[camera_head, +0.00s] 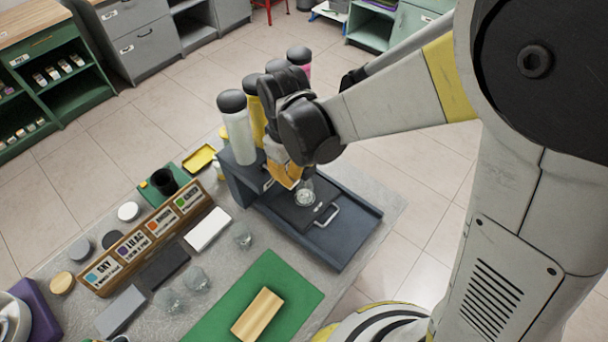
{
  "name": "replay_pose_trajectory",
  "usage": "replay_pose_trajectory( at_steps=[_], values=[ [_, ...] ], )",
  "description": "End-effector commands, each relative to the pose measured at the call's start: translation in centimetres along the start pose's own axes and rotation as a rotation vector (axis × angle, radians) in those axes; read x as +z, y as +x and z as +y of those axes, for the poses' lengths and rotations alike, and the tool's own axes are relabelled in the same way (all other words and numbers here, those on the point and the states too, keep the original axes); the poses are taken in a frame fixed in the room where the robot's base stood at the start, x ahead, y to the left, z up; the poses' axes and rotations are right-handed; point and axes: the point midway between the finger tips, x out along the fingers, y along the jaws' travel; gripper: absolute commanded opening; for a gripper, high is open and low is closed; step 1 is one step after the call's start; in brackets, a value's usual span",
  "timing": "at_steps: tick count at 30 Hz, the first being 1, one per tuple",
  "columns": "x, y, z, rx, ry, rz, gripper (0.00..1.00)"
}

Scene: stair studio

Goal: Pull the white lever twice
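A dispenser with a dark grey-blue stand (243,178) stands on the table, with several upright bottles in a row at its back. The nearest is a white bottle (238,133) with a black cap; beside it is a yellow bottle (257,112), and a pink one (304,68) is at the far end. My gripper (287,178) points down in front of the bottles; its fingers are small and partly covered by my dark wrist, so their opening is unclear. I cannot make out the white lever; my arm covers that area. A clear glass (305,196) stands just beyond the fingers on a dark sliding plate (293,213).
A wooden label rack (150,242) and small glasses (195,279) stand left of the dispenser. A green mat (283,276) with a wooden block (258,314) lies in front. A black cup (164,181) and yellow tray (200,158) are behind. Floor is open beyond the table.

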Motion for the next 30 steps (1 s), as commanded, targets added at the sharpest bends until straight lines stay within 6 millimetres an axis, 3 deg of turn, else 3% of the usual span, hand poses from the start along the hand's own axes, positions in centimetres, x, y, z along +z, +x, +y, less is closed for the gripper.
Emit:
replay_pose_trajectory(
  at_steps=[21,30],
  values=[
    [0.0,3.1,0.0,0.0,0.0,0.0,0.0],
    [0.0,3.3,0.0,0.0,0.0,0.0,0.0]
  ],
)
